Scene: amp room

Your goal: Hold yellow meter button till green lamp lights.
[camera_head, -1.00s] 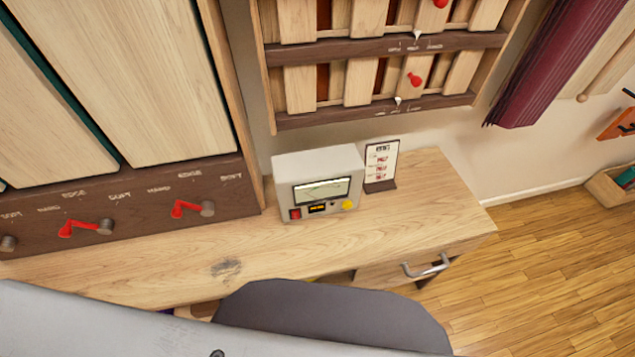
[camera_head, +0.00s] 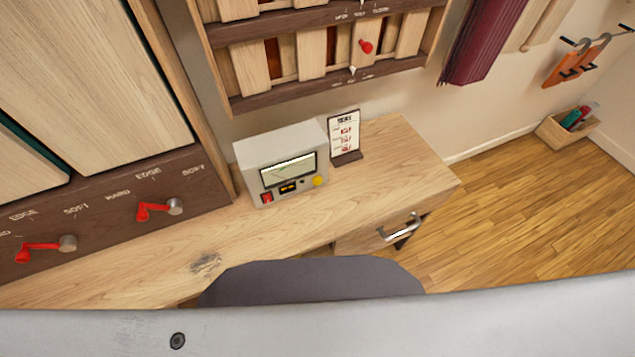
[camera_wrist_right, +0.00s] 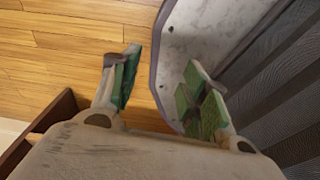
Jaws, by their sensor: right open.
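The grey box-shaped meter (camera_head: 283,160) stands on the wooden desk in the head view, with its dial facing me. The yellow button (camera_head: 320,181) is at the lower right of its front face. A red switch (camera_head: 267,197) and a small amber display (camera_head: 288,188) sit to the left of the button. A small dark round spot lies between display and button; I see no green light on the meter. My right gripper (camera_wrist_right: 163,88) shows in the right wrist view, open and empty, with green-padded fingers above the wooden floor. My left gripper is in neither view.
A small card stand (camera_head: 345,138) is right of the meter. The desk (camera_head: 375,189) is clear in front of it. A dark rounded shape (camera_head: 312,283) stands at the desk's front. Panels with red levers (camera_head: 158,209) are at left; a slatted rack (camera_head: 325,55) is above.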

